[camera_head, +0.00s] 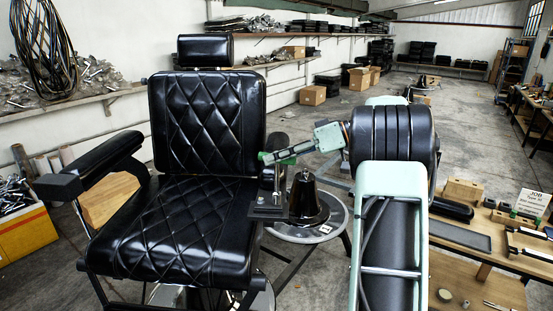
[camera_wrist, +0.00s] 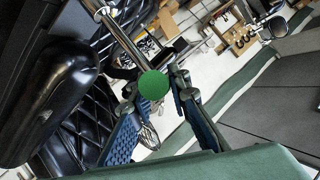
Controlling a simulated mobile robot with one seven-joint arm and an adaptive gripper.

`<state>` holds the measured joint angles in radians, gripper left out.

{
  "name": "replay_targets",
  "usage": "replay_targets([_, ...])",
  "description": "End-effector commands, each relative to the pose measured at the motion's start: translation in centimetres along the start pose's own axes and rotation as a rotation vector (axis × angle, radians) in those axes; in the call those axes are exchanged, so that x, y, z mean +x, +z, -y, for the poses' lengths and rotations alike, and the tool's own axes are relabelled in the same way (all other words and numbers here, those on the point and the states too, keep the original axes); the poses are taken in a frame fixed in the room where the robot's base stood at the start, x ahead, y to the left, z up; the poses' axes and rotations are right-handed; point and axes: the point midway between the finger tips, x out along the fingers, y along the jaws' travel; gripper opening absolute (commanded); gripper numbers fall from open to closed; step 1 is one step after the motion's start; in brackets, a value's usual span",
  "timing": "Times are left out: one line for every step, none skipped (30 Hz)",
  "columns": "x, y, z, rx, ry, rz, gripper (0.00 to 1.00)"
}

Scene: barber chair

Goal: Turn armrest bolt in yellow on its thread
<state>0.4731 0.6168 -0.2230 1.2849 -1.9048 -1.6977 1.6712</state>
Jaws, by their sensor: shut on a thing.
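The black barber chair (camera_head: 205,165) stands at left centre, its quilted seat also showing in the wrist view (camera_wrist: 85,130). My gripper (camera_head: 269,158) reaches in from the right to the chair's right side, above a black bracket (camera_head: 268,207). In the wrist view my gripper (camera_wrist: 153,110) has its blue-padded fingers on both sides of a round green knob (camera_wrist: 153,85). A shiny metal rod (camera_wrist: 122,38) runs from the knob to the upper left. My gripper is shut on this knob. I see no clearly yellow bolt; the thread is hidden.
A black bell-shaped thing (camera_head: 308,200) stands on a round stool (camera_head: 322,222) just below my arm. A wooden workbench (camera_head: 490,282) with tools and blocks is at the right. The left armrest (camera_head: 105,160) sticks out to the left. Open floor (camera_head: 345,120) lies behind.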

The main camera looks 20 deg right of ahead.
Motion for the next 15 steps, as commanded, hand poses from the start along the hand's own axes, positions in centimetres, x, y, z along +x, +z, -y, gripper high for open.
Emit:
replay_targets([0.04,0.02,-0.15,-0.009,-0.019,0.01,0.0])
replay_targets([0.04,0.02,-0.16,-0.016,-0.032,0.018,0.0])
replay_targets([0.05,0.08,-0.2,-0.025,-0.052,0.03,0.0])
replay_targets([0.03,0.08,-0.16,-0.033,-0.067,0.038,0.0])
replay_targets([0.05,0.05,-0.18,-0.04,-0.08,0.045,0.0])
replay_targets([0.06,0.0,-0.16,-0.049,-0.097,0.054,0.0])
replay_targets([0.07,0.02,-0.16,-0.054,-0.111,0.061,0.0])
replay_targets([0.08,0.03,-0.16,-0.061,-0.124,0.069,0.0])
replay_targets([0.08,0.06,-0.12,-0.068,-0.142,0.079,0.0])
replay_targets([0.08,0.05,-0.14,-0.075,-0.154,0.086,0.0])
replay_targets([0.09,-0.01,-0.1,-0.08,-0.166,0.091,0.0])
replay_targets([0.11,-0.02,-0.14,-0.087,-0.181,0.099,0.0])
replay_targets([0.11,-0.02,-0.1,-0.093,-0.193,0.106,0.0])
replay_targets([0.13,0.01,-0.13,-0.099,-0.204,0.112,0.0])
replay_targets([0.11,0.03,-0.07,-0.106,-0.219,0.121,0.0])
